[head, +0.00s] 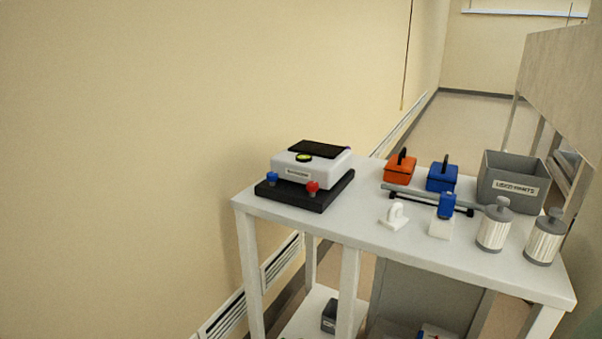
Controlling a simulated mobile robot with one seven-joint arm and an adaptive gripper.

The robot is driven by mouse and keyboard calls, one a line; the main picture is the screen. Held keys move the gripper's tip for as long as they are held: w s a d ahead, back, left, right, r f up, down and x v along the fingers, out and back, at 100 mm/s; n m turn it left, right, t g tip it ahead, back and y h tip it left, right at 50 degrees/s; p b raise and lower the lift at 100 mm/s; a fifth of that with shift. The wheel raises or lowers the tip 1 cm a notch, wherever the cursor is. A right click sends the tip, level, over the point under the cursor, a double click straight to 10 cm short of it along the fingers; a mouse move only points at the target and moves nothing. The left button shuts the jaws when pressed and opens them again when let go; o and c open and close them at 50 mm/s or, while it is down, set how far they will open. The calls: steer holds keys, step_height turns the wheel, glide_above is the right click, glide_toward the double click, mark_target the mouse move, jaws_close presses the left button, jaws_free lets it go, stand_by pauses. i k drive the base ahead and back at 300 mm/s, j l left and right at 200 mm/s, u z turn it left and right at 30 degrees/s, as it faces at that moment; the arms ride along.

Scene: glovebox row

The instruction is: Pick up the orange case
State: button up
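The orange case (399,171) is a small box with a black handle on top. It sits toward the back of the white table (350,233), at the left end of a low grey rack (428,200) with dark rails. A similar blue case (442,178) with a black handle stands just to its right, with a small gap between them. The orange case looks upright, and its front and top are in clear view. My gripper is not in view.
Left on the table is a white device on a black base (303,190). Two ribbed canisters (494,228) and a grey bin (512,180) stand right. A wall runs along the left.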

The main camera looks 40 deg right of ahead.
mark_target(400, 168)
steer(key=z, duration=1.7)
steer(key=i+j, duration=0.15)
steer(key=j, duration=0.2)
steer(key=i+j, duration=0.2)
steer(key=j, duration=0.15)
steer(key=i+j, duration=0.15)
steer(key=j, duration=0.2)
steer(key=i+j, duration=0.15)
steer(key=j, duration=0.2)
